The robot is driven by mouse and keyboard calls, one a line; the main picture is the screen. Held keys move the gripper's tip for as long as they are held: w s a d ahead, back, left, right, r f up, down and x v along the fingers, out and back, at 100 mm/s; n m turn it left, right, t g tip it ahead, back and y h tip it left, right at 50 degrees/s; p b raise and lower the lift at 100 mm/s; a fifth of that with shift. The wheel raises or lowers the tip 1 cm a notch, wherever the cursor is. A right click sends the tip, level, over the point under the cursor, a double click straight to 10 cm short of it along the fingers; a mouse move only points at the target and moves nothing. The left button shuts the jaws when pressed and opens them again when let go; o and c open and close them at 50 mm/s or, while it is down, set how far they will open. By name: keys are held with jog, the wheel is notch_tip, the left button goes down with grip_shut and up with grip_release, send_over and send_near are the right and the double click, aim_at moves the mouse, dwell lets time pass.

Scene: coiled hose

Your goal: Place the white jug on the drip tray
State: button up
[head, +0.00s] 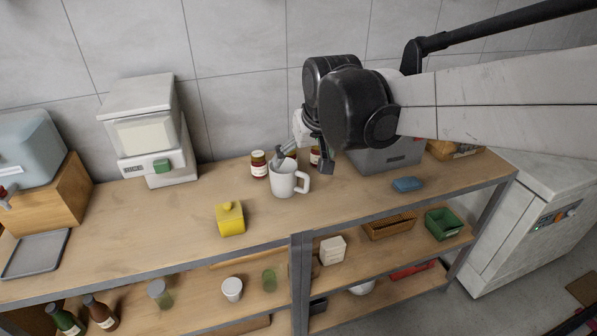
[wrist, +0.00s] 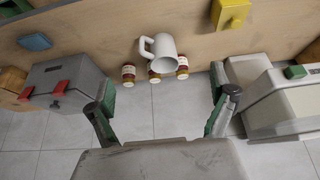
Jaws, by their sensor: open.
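The white jug (head: 284,181) stands upright on the wooden counter, its handle to the right in the head view. In the wrist view the jug (wrist: 161,50) shows beyond my fingertips, between their lines. My gripper (head: 303,160) is open and empty, just above and behind the jug in the head view. Its two spread fingers also show in the wrist view (wrist: 166,103). The jug is not between the fingers; the exact gap is hard to tell. The grey drip tray (head: 36,254) lies flat and empty at the counter's left end.
Several small jars (head: 258,164) stand behind the jug. A yellow box (head: 230,219) sits in front left, a blue sponge (head: 407,184) to the right. A white machine (head: 154,130) and a grey box (head: 388,153) stand near the wall. Counter in front of the white machine is clear.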

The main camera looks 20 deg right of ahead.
jog(key=s+f+t, duration=0.1)
jog(key=s+f, duration=0.1)
jog(key=s, duration=1.5)
jog(key=shift+s+f, duration=0.2)
jog(key=shift+s, duration=0.1)
jog(key=shift+c, duration=0.3)
jog(key=shift+s+f+t, duration=0.1)
jog(key=shift+s+t, duration=0.05)
jog(key=shift+t, duration=0.15)
jog(key=shift+c, duration=1.4)
jog(key=c, duration=1)
jog(key=shift+o, duration=0.2)
